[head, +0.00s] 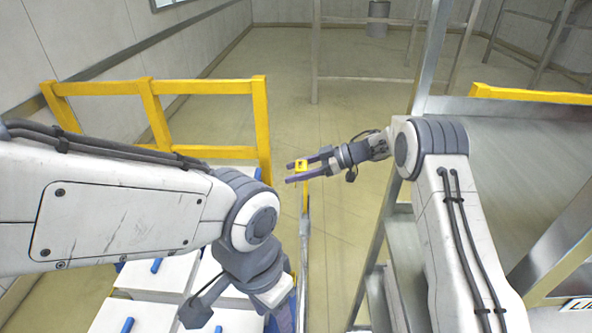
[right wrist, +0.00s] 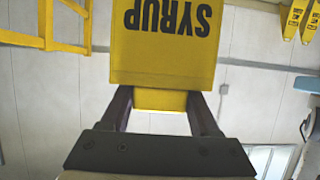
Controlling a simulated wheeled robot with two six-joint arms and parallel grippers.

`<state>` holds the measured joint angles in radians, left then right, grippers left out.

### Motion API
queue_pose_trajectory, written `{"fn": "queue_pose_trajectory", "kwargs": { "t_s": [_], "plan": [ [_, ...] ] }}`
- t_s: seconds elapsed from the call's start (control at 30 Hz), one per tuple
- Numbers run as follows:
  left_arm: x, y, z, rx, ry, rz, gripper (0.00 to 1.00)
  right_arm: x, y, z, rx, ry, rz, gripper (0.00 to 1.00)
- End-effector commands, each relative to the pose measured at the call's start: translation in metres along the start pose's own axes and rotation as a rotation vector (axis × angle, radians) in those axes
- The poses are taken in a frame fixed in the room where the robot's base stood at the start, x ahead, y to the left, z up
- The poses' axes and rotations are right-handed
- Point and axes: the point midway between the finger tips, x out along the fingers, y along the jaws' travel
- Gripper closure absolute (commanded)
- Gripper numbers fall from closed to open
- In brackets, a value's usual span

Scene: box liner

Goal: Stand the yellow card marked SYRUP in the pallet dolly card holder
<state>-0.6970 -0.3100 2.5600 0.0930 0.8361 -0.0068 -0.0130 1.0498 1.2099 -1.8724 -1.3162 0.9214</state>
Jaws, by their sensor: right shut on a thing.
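The yellow card marked SYRUP (right wrist: 165,45) fills the upper middle of the right wrist view, its black letters upside down there. My right gripper (right wrist: 166,100) is shut on the card's narrower lower part. In the head view the card (head: 301,165) is small between the fingertips of my right gripper (head: 303,171), held out over the floor side of the pallet. A thin grey upright with a yellow upper part (head: 305,195) stands just below the card in the picture; I cannot tell whether it is the card holder. My left gripper (head: 285,312) is low at the bottom edge, its fingers mostly hidden.
White boxes with blue handles (head: 185,268) stand below my left arm. A yellow rail (head: 160,88) stands behind them. Metal steps and a platform (head: 510,150) are at the right, with a yellow bar (head: 530,94).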

Motion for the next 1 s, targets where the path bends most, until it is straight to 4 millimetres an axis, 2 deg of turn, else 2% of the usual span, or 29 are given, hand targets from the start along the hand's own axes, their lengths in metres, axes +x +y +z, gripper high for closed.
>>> {"fn": "queue_pose_trajectory", "kwargs": {
  "t_s": [0.03,0.37,0.8,1.0],
  "plan": [
    [0.007,-0.001,0.000,-0.001,0.000,0.000,0.50,0.003,0.000,0.007,0.000,0.000,0.000,0.92],
    [0.030,-0.002,0.002,-0.005,0.000,0.000,0.50,0.013,0.000,0.032,0.000,0.000,0.000,0.92],
    [0.043,-0.003,0.002,-0.008,0.000,0.000,0.50,0.025,0.000,0.060,0.000,0.000,0.000,0.92],
    [0.044,-0.003,0.002,-0.008,0.000,0.000,0.50,0.026,0.000,0.064,0.000,0.000,0.000,0.92]
  ]
}}
